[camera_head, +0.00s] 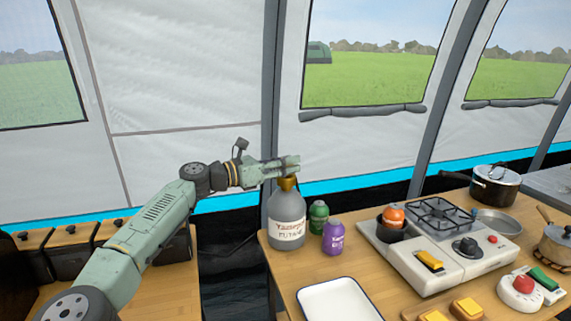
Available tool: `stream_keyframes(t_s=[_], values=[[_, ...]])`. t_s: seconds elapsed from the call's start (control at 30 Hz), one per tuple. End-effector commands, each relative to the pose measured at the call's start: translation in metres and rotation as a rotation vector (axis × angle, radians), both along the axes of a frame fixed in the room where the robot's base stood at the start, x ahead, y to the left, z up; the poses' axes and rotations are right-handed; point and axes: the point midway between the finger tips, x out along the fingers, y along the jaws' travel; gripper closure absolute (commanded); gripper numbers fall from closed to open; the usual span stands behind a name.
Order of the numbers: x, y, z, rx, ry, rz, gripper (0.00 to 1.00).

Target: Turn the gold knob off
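The gold knob (288,184) sits on top of a grey gas bottle (286,212) labelled as butane, which stands upright at the left end of the wooden table. My gripper (291,167) reaches in from the left, level, with its fingertips at the top of the gold knob. The fingers cover the knob's upper part. I cannot tell whether they touch it, or whether they are open or shut.
A green canister (318,216) and a purple canister (334,238) stand right of the bottle. A white tray (340,301) lies in front. A camp stove (437,247) with a black knob, a lidded pot (495,189) and a pan (497,222) are further right.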

Motion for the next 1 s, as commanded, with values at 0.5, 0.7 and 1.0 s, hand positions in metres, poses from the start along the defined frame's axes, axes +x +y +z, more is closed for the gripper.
stream_keyframes(t_s=[0.5, 0.7, 1.0], values=[[0.000, 0.000, 0.001, 0.000, -0.001, 0.000, 0.52], [-0.004, 0.009, 0.000, -0.001, 0.000, 0.001, 0.52], [-0.033, 0.062, 0.000, -0.002, -0.001, 0.004, 0.52]])
